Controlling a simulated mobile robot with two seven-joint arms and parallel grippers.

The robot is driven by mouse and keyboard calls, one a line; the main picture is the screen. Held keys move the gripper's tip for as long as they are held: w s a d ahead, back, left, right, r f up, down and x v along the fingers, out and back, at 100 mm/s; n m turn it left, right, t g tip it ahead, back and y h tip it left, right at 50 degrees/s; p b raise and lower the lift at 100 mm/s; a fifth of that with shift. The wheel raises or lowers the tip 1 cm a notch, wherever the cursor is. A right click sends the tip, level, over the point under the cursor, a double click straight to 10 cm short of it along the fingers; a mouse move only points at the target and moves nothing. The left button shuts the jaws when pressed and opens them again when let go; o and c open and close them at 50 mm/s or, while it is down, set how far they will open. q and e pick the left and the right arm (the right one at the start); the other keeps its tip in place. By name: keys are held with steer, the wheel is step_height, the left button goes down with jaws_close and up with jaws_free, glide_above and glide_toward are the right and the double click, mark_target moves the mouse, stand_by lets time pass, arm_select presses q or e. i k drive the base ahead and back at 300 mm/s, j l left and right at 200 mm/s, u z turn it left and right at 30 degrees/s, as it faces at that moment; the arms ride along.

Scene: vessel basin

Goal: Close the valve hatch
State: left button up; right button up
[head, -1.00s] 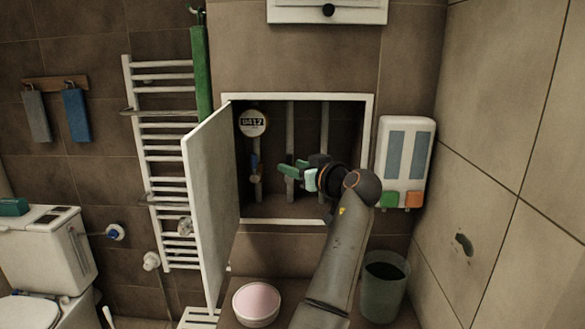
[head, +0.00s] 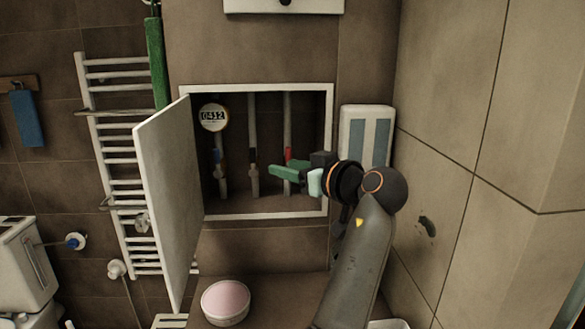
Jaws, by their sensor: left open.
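The valve hatch (head: 165,205) is a white door standing wide open, swung out to the left from the left side of the white-framed wall recess (head: 328,110). A small round knob (head: 142,222) shows on its left-hand face. My left gripper (head: 300,177), with one green and one pale teal finger, is open and empty. It appears in front of the right part of the recess, well to the right of the hatch and apart from it. How deep it reaches cannot be told. My right gripper is not in view.
The recess holds vertical pipes with valves and a round meter (head: 214,117). A white towel radiator (head: 110,150) stands behind the hatch. A pink-topped bowl (head: 226,302) sits below, and a dispenser (head: 367,130) hangs right of the recess, partly behind my arm.

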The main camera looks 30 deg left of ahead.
mark_target(165, 143)
steer(key=k+l, duration=0.5)
steer(key=k, duration=0.15)
steer(key=k+l, duration=0.5)
steer(key=k, duration=0.2)
